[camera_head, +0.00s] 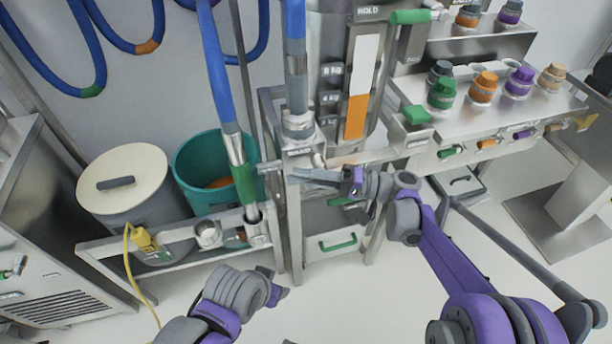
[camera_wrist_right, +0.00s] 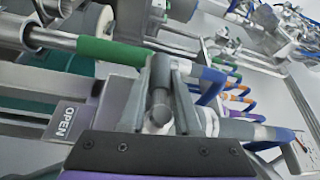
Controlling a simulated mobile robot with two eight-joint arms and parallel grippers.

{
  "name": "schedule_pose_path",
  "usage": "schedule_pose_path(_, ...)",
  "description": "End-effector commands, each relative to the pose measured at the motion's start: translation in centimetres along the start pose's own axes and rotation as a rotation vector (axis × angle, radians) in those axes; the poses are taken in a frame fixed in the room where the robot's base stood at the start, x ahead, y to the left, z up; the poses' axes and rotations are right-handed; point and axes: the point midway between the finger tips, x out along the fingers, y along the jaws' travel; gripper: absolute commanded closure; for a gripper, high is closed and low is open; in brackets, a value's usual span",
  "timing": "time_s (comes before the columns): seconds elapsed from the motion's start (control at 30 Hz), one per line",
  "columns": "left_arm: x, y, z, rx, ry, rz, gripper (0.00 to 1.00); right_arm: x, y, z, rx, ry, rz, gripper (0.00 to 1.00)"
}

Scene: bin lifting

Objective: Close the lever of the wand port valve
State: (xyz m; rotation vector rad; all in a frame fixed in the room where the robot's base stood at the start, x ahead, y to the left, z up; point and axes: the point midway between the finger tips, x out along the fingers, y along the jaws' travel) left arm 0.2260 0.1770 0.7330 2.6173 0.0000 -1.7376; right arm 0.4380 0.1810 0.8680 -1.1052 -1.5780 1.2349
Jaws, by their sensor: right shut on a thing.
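My right gripper (camera_head: 308,177) reaches in from the right to the front of the steel post below the hose fitting, where the wand port valve (camera_head: 299,154) sits. In the right wrist view, its two pale fingers (camera_wrist_right: 161,70) are shut around a dark grey round bar, the valve lever (camera_wrist_right: 160,92). In the head view the fingers largely hide the lever.
The blue-hosed wand with a green grip (camera_head: 244,182) stands just left of the post. A teal bin (camera_head: 190,178) and a lidded drum (camera_head: 118,215) stand behind a steel rail (camera_head: 110,247). A steel counter with coloured caps (camera_head: 482,90) is at right. The front floor is open.

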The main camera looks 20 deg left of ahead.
Motion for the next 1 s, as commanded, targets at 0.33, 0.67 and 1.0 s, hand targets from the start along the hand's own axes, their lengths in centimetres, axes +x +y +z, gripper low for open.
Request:
schedule_pose_path(0.33, 0.0, 0.0, 0.0, 0.0, 0.0, 0.0, 0.39, 0.0, -0.1, 0.0, 0.001, 0.0, -0.002, 0.39)
schedule_pose_path(0.67, -0.2, 0.0, -0.1, 0.0, 0.001, 0.0, 0.39, -2.1, -0.1, -0.1, 0.0, 0.003, 0.0, 0.39)
schedule_pose_path(1.0, -0.7, 0.0, -0.2, 0.0, 0.002, 0.0, 0.39, -8.7, -0.1, -0.1, 0.001, 0.002, -0.001, 0.39)
